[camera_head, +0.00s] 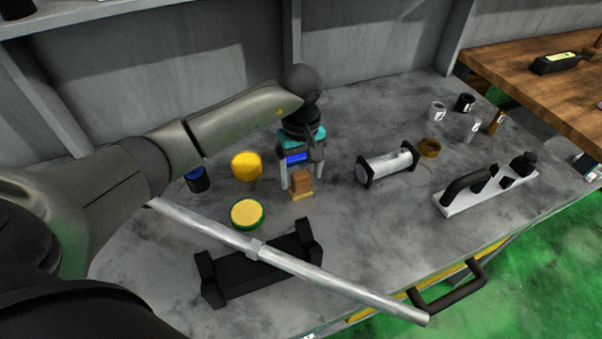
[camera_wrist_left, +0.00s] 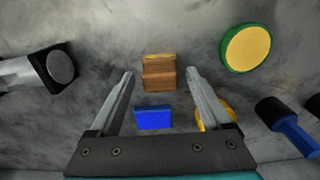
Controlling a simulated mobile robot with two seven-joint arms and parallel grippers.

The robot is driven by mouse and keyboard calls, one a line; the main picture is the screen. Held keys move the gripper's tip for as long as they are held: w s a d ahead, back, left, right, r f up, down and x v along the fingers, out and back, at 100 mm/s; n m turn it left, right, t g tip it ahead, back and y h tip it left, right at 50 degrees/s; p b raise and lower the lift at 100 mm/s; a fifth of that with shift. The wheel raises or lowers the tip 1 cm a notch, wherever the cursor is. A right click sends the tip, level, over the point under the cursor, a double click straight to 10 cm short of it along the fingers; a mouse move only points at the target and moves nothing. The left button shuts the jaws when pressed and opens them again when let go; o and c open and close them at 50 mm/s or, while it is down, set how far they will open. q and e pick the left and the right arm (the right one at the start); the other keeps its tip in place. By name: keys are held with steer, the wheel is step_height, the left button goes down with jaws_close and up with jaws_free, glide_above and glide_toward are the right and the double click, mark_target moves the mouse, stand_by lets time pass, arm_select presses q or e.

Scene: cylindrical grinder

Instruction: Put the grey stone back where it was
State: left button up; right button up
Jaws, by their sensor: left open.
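No loose grey stone can be made out for sure in either view. The nearest match is a light grey cylinder (camera_head: 388,166) between black end plates, lying on the bench right of my left gripper; part of it shows at the left of the wrist view (camera_wrist_left: 18,72). My left gripper (camera_head: 301,182) is open and points down, with nothing gripped. A brown block (camera_head: 301,180) with a yellowish base lies between its fingertips, also in the wrist view (camera_wrist_left: 159,74). A blue block (camera_wrist_left: 153,117) shows between the fingers. My right gripper is not seen.
A yellow round piece (camera_head: 246,166) and a green-rimmed yellow disc (camera_head: 247,213) lie left of the gripper. A long grey bar (camera_head: 330,279) crosses a black holder (camera_head: 265,275) in front. Small cups (camera_head: 437,111) and a white rack (camera_head: 485,190) stand right.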

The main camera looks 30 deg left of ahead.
mark_target(301, 174)
arm_select(q)
step_height(301, 174, up, 11)
steer(key=p, duration=0.1)
stand_by(0.7)
